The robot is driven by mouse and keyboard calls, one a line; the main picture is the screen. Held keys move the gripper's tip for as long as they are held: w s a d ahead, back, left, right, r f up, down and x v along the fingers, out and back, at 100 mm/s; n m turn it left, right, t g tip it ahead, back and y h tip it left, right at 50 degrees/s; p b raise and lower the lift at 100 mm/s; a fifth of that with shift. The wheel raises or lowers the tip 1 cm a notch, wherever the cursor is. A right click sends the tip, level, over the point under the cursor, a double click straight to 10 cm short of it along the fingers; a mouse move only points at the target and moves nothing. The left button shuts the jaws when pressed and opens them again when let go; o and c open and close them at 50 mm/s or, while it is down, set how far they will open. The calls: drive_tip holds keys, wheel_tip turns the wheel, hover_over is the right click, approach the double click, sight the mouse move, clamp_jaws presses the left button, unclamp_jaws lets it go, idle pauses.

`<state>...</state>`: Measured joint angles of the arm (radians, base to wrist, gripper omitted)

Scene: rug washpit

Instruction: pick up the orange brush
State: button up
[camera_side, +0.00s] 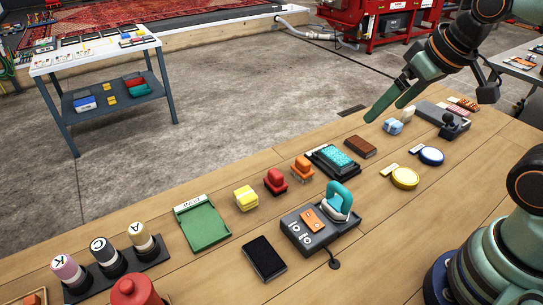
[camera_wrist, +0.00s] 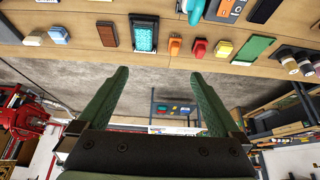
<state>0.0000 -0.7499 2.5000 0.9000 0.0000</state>
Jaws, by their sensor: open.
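The orange brush (camera_side: 302,169) lies on the wooden table in the side view, between a red brush (camera_side: 275,181) and a black tray with a teal pad (camera_side: 336,161). In the wrist view the orange brush (camera_wrist: 174,47) shows near the top, just right of centre. My gripper (camera_side: 386,110) is open and empty, above the table's far edge, up and to the right of the orange brush in the side view. In the wrist view its two green fingers (camera_wrist: 160,74) are spread wide with nothing between them.
A yellow brush (camera_side: 246,198) stands left of the red one. A brown block (camera_side: 360,146) and light blue brush (camera_side: 393,126) lie to the right. A grey station with a teal-handled tool (camera_side: 340,200) is in front. Bare wood shows around the orange brush.

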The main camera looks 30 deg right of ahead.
idle(0.3)
drive_tip(key=m+g, duration=0.6)
drive_tip(key=m, duration=1.2)
hover_over(303, 160)
drive_tip(key=f, duration=1.3)
drive_tip(key=shift+s+d+f, duration=0.1)
drive_tip(key=shift+d, duration=0.1)
wheel_tip(303, 160, down, 12)
drive_tip(key=shift+a+r, duration=0.15)
drive_tip(key=shift+r, duration=0.1)
drive_tip(key=c, duration=1.4)
drive_tip(key=shift+r, duration=0.15)
